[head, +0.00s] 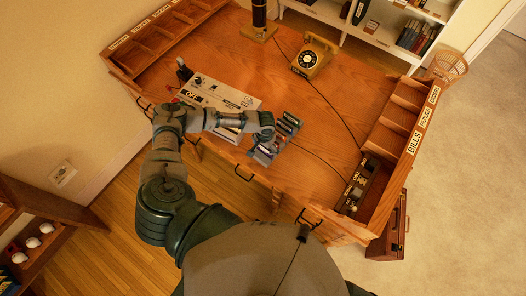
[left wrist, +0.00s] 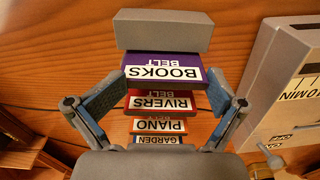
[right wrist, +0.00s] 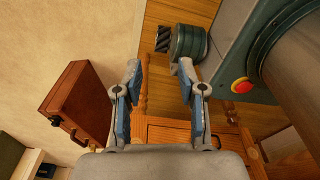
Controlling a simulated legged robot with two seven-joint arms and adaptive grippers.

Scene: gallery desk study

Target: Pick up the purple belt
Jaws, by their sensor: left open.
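The purple belt (left wrist: 150,68), a purple block labelled "BOOKS BELT", sits in a row of belts between a grey end block (left wrist: 163,30) and a red "RIVERS" belt (left wrist: 140,103) in the left wrist view. My left gripper (left wrist: 165,80) is open, its fingers spread on either side of the row near the purple belt, with no clear contact. In the head view, my left gripper (head: 268,133) is over the belt rack (head: 263,158) at the desk's front and partly hides it. My right gripper (right wrist: 158,68) is open and empty, away from the belts.
A cream control panel (head: 232,97) stands left of the rack, close to the left gripper. A yellow telephone (head: 314,57) is at the back, with a cord crossing the desk. Pigeonholes (head: 407,120) line the right edge. A brown case (right wrist: 78,110) shows in the right wrist view.

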